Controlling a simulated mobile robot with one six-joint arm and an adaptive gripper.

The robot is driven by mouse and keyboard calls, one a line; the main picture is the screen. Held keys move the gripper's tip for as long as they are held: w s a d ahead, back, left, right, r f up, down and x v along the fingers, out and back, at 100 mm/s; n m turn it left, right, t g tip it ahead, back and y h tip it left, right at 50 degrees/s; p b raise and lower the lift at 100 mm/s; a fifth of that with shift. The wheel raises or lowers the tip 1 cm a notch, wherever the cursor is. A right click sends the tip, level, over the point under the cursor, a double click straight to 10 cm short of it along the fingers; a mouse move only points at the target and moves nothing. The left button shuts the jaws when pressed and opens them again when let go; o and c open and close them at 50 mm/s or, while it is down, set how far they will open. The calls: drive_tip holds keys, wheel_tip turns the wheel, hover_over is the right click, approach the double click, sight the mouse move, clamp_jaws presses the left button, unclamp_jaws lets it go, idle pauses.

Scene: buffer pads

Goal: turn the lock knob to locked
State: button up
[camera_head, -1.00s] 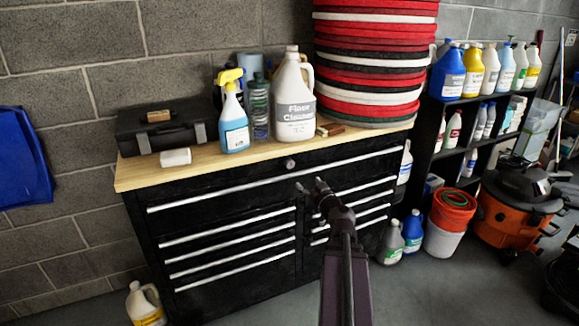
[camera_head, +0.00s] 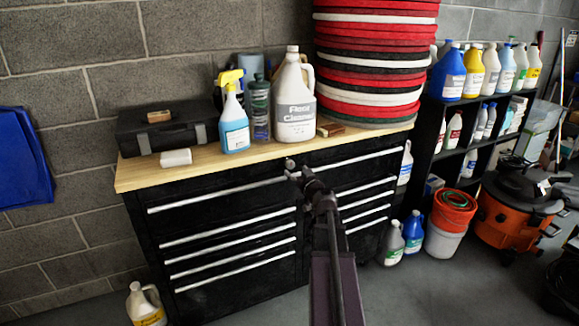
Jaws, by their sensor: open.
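The lock knob (camera_head: 290,163) is a small round silver knob on the upper front of the black drawer cabinet (camera_head: 222,185), just below the wooden top. My gripper (camera_head: 295,172) is open, with its fingertips at the knob's lower right. The fingers partly cover the area around the knob. I cannot tell whether they touch it or which way the knob is turned.
On the wooden top (camera_head: 205,172) stand a floor cleaner jug (camera_head: 295,100), a blue spray bottle (camera_head: 234,122), a black case (camera_head: 165,127) and stacked red and black pads (camera_head: 370,70). An orange vacuum (camera_head: 510,215) stands at right. The floor before the cabinet is mostly clear.

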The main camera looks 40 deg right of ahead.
sight(291, 166)
drive_tip(key=shift+x, duration=2.45)
